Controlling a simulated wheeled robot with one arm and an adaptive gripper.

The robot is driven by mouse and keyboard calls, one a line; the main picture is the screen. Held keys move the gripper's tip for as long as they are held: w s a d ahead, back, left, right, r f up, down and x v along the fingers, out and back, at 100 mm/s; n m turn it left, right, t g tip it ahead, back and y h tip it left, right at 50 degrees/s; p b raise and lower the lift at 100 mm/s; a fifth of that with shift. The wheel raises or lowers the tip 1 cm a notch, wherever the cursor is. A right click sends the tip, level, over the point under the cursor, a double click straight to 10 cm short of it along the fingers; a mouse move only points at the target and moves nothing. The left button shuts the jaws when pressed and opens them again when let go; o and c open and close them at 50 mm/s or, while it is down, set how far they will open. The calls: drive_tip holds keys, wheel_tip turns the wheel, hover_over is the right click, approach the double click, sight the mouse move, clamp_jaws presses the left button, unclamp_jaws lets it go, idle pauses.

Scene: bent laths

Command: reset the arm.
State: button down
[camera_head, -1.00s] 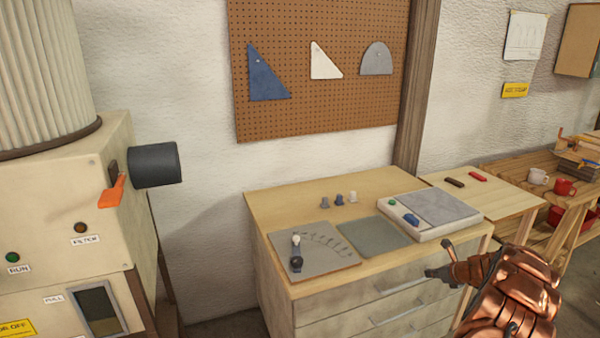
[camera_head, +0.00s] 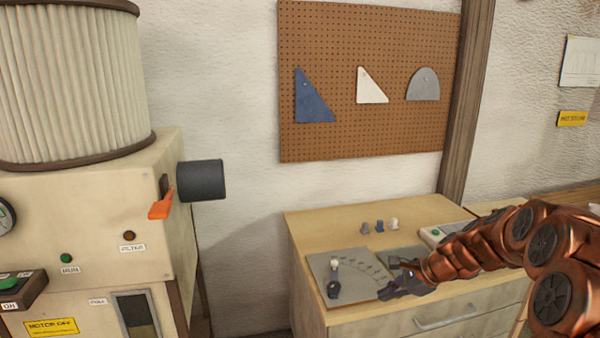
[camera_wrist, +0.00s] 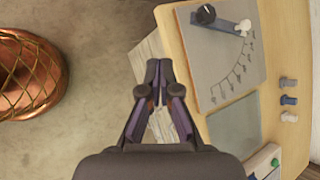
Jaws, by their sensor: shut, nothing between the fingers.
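My copper arm reaches in from the right in the head view. My gripper (camera_head: 398,280) is at its end, over the front part of the wooden cabinet (camera_head: 300,235), beside the grey dial plate (camera_head: 358,282). In the wrist view my gripper (camera_wrist: 158,70) points along the cabinet's front edge, with the floor to its left. Its dark fingers are shut and hold nothing. The dial plate also shows in the wrist view (camera_wrist: 222,70), with a black knob, a blue lever and a white tip. My arm hides part of the cabinet's right side.
Several small pegs (camera_head: 380,226) stand at the cabinet's back. A grey-green mat (camera_wrist: 235,128) lies next to the dial plate. A cream machine (camera_head: 110,215) with an orange lever (camera_head: 161,206) stands at the left. A pegboard (camera_head: 330,140) with flat shapes hangs on the wall.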

drive_tip(key=s+a+r+n+g+h, duration=0.15)
drive_tip(key=s+a+n, duration=0.25)
drive_tip(key=s, duration=0.5)
drive_tip(key=s+a+r+n+g+h, duration=0.1)
drive_tip(key=s+a+r+n+g, duration=0.25)
drive_tip(key=s, duration=0.65)
drive_tip(key=s+d+n+h, duration=0.2)
drive_tip(key=s+n, duration=0.2)
drive_tip(key=s, duration=0.7)
drive_tip(key=s+d+f+n+g+h, duration=0.1)
drive_tip(key=s+n, duration=0.4)
drive_tip(key=s, duration=0.6)
drive_tip(key=shift+s+d+f+h, duration=0.3)
drive_tip(key=shift+d+h, duration=0.15)
drive_tip(key=shift+h, duration=0.2)
drive_tip(key=c, duration=1.9)
unclamp_jaws()
drive_tip(key=shift+n, duration=0.25)
